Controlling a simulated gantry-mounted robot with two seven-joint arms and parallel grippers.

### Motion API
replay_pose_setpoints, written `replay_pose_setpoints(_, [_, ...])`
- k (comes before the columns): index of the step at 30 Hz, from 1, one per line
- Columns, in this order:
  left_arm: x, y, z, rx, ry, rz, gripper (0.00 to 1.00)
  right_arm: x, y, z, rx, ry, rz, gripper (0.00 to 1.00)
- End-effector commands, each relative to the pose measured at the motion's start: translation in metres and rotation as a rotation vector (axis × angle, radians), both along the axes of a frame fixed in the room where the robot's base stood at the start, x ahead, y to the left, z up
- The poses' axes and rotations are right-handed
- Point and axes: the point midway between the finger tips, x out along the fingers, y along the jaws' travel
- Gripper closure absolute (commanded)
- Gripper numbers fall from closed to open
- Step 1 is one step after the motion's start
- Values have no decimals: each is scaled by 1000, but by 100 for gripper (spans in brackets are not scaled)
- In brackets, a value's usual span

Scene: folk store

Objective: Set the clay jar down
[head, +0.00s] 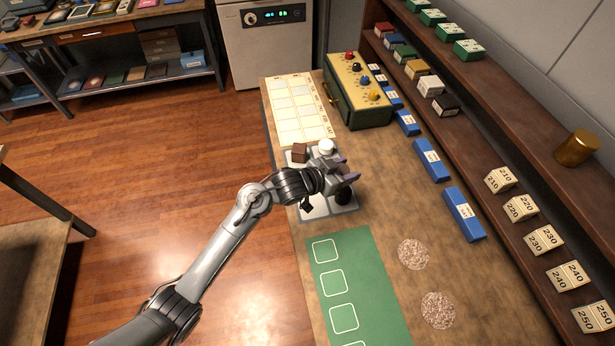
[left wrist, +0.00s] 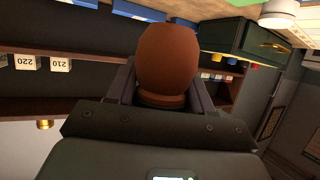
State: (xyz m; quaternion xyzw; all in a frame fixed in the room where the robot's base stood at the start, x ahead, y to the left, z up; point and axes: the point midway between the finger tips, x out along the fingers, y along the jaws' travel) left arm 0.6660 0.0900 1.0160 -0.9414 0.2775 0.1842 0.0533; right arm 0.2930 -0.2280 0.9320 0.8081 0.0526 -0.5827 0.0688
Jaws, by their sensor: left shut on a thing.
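The clay jar (left wrist: 167,60) is a rounded orange-brown piece with a narrower foot. It sits between the fingers of my left gripper (left wrist: 165,88) in the left wrist view. In the head view the left gripper (head: 340,171) is over the grey tray (head: 318,212) on the bench, and I cannot make out the jar there; the gripper seems to hide it. Whether the jar touches a surface below is hidden. My right gripper is in neither view.
A dark brown block (head: 299,153), a white round piece (head: 326,146) and a black piece (head: 343,194) are close around the gripper. A green mat (head: 372,277) with white squares and two speckled discs (head: 413,254) lie nearer. A green box with knobs (head: 357,91) stands beyond.

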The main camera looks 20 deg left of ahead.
Motion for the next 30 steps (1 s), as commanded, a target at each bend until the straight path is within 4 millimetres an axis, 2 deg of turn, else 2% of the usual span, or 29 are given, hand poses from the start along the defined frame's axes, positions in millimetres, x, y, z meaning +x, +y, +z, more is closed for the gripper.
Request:
replay_pose_setpoints(5, [14,27,-10,3,3,17,82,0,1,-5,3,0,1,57])
replay_pose_setpoints(12, [30,73,-40,2,3,16,82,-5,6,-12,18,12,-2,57])
replay_pose_setpoints(16, [37,92,-52,2,1,16,82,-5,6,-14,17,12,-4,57])
replay_pose_setpoints(22, [43,108,-61,1,1,14,82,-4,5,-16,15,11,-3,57])
replay_pose_setpoints(26, [43,110,-65,0,1,13,82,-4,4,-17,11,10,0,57])
replay_pose_setpoints(30, [43,109,-77,-1,3,14,82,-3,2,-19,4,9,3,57])
